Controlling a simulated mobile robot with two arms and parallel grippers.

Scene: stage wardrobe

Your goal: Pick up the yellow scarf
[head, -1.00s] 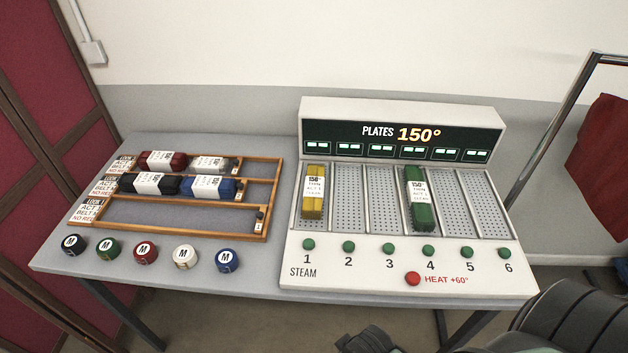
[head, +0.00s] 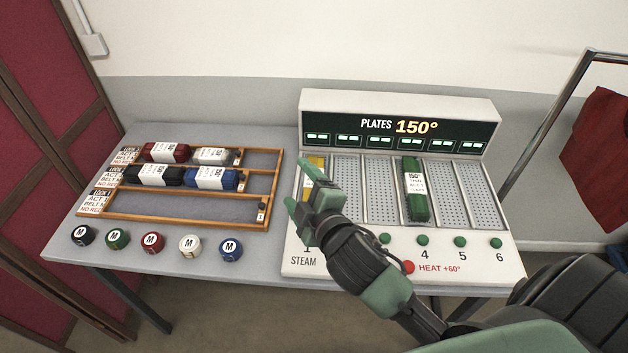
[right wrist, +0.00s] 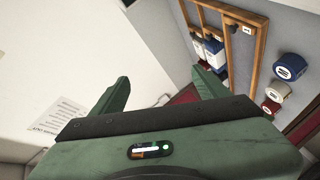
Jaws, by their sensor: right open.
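The yellow scarf (head: 316,165) is a rolled bundle with a white paper band, lying in slot 1 of the steam plate machine (head: 500,262). In the head view my right gripper (head: 297,190) is in front of it and hides its lower part. The right gripper is open and empty, and in the right wrist view its two green fingers (right wrist: 161,92) stand apart with nothing between them. I cannot tell its exact height over the plate. My left gripper is not in view.
A green rolled scarf (head: 415,190) lies in slot 4. A wooden rack (head: 270,190) to the left holds several rolled scarves. Several round lidded tins marked M (head: 152,243) stand along the table's front. A red button (head: 408,267) is on the machine's front. A red cloth hangs (head: 600,145) at right.

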